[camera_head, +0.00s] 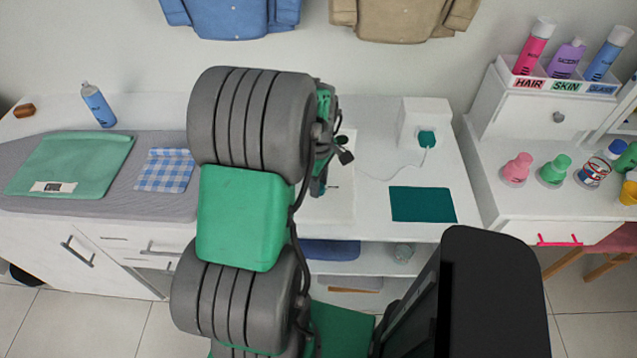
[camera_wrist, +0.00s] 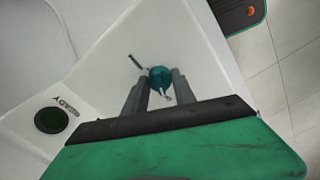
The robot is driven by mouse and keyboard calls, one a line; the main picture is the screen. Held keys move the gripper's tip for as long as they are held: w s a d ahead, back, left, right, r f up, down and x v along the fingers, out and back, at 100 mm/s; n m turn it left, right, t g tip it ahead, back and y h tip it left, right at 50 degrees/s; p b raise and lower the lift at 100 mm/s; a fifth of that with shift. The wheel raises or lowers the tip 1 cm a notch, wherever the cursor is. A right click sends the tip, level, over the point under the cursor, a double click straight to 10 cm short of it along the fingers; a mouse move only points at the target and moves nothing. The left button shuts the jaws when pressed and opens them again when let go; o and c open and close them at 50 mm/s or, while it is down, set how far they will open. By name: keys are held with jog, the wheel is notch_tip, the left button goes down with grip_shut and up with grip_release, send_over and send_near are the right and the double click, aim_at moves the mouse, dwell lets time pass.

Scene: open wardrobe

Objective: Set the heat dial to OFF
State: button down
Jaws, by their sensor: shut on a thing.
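In the wrist view, a small round teal dial (camera_wrist: 159,74) sits on a white surface. My gripper (camera_wrist: 161,84) has one dark finger on each side of the dial and is shut on it. A short pale pointer or tab shows at the dial's near side. A short dark mark (camera_wrist: 135,62) lies on the white surface beside it. I can read no OFF lettering. In the head view, my own arm hides the dial and most of my gripper.
A dark green round lamp (camera_wrist: 50,120) with upside-down READY lettering is left of the dial. In the head view, a white box (camera_head: 421,118) with a teal plug and a teal mat (camera_head: 422,204) are to the right. A blue spray bottle (camera_head: 98,105) and green cloth (camera_head: 72,163) are left.

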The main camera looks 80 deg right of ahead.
jog(key=shift+d+n, duration=0.1)
jog(key=shift+n, duration=0.2)
jog(key=c, duration=1)
grip_release()
jog(key=shift+r, duration=0.15)
notch_tip(320, 180, up, 8)
jog(key=shift+f+b, duration=0.2)
jog(key=shift+b, duration=0.25)
